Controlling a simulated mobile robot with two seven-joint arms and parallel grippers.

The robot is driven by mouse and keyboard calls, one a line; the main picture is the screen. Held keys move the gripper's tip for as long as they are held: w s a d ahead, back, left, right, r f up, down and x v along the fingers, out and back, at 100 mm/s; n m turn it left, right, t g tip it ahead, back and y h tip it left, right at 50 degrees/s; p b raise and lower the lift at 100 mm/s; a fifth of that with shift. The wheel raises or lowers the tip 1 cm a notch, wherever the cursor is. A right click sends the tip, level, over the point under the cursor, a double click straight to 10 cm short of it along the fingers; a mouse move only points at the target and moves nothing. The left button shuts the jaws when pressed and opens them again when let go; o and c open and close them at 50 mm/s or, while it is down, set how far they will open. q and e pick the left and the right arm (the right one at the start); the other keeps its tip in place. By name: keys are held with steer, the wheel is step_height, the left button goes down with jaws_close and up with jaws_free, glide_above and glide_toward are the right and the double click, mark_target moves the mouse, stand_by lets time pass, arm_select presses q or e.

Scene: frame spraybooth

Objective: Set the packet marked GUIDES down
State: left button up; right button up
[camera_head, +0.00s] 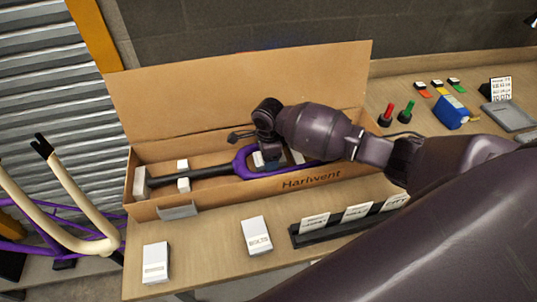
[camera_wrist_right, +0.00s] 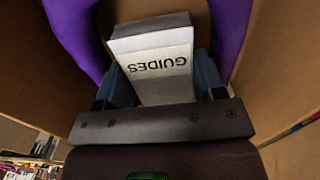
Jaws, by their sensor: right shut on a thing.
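The packet marked GUIDES (camera_wrist_right: 158,72) is a white and grey block held between the two fingers of my right gripper (camera_wrist_right: 160,85). In the head view my right gripper (camera_head: 266,150) is down inside the long cardboard box (camera_head: 245,190), mostly hidden by its own wrist. Purple fork legs (camera_wrist_right: 78,35) pass on both sides of the packet in the right wrist view. The purple fork (camera_head: 242,162) with its black steerer lies in the box. I cannot tell whether the packet touches the box floor. My left gripper is not in view.
White blocks (camera_head: 183,176) sit around the fork in the box. A BOLTS packet (camera_head: 256,236) and another white packet (camera_head: 155,263) lie on the bench in front. A black rack (camera_head: 345,228) with cards stands right of them. The box lid (camera_head: 230,85) stands open behind.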

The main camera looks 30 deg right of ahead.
steer(key=shift+f, duration=0.25)
steer(key=o, duration=0.7)
steer(key=shift+o, duration=0.2)
step_height(320, 180, up, 13)
steer(key=shift+r, duration=0.15)
stand_by(0.4)
